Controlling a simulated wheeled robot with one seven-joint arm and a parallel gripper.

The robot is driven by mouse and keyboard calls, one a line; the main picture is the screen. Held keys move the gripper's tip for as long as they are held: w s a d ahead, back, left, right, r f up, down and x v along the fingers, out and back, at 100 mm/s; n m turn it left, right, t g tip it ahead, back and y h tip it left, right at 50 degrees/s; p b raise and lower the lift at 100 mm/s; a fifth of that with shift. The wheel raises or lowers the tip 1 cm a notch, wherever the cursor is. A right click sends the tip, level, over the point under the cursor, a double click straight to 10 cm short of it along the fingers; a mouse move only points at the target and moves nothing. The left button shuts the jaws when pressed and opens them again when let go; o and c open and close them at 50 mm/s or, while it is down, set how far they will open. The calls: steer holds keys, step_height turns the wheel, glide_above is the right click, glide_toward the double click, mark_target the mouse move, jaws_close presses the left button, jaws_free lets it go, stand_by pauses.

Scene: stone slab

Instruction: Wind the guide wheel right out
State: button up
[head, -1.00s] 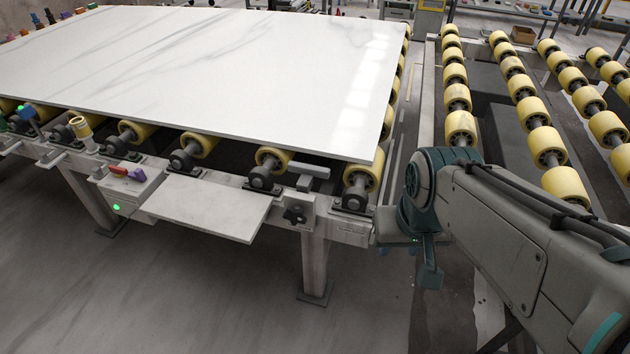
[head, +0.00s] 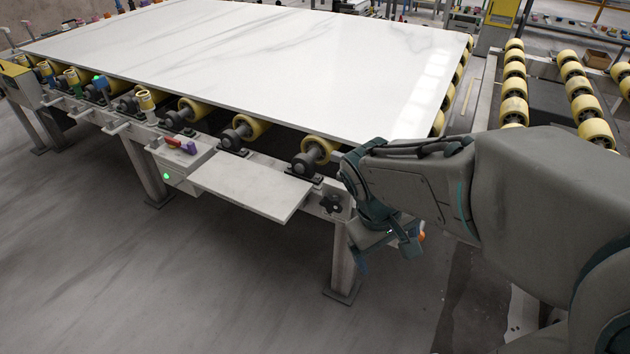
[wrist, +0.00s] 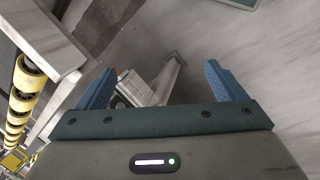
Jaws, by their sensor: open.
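A dark lobed hand knob (head: 331,203), which looks like the guide wheel's control, sits on a pale plate at the front right corner of the roller frame (head: 342,238). My gripper (head: 408,243) is to the right of the knob and a little lower, apart from it, beyond the frame's corner leg. In the wrist view my gripper (wrist: 161,85) has its two blue fingers wide apart with nothing held between them. A pale leg and the floor show beyond the fingers. I cannot make out the knob in the wrist view, nor the guide wheel itself in either view.
A large white marble slab (head: 260,55) lies on yellow rollers (head: 247,128). A pale shelf (head: 250,185) juts out left of the knob, beside a box with red and purple levers (head: 181,146). A small orange thing (head: 421,236) shows behind my gripper. The floor in front is clear.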

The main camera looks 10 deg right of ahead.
steer(key=w+d+f+n+h+b, duration=0.3)
steer(key=w+f+n+h+b, duration=0.15)
steer(key=f, duration=0.35)
steer(key=n+t+h+b, duration=0.3)
steer(key=n+t+b, duration=0.6)
steer(key=n+t, duration=0.85)
glide_toward(329, 207)
steer(key=w+d+n+g, duration=0.1)
steer(key=w+d, duration=0.1)
steer(key=w, duration=0.1)
steer(key=w+d+r+n+g+b, duration=0.1)
steer(key=w, duration=0.2)
steer(key=w+d+r+n+g, duration=0.1)
steer(key=w+d, duration=0.1)
steer(key=w, duration=0.1)
steer(key=shift+d+r+b, duration=0.2)
steer(key=shift+d+b, duration=0.1)
steer(key=shift+b, duration=0.1)
steer(key=c, duration=1)
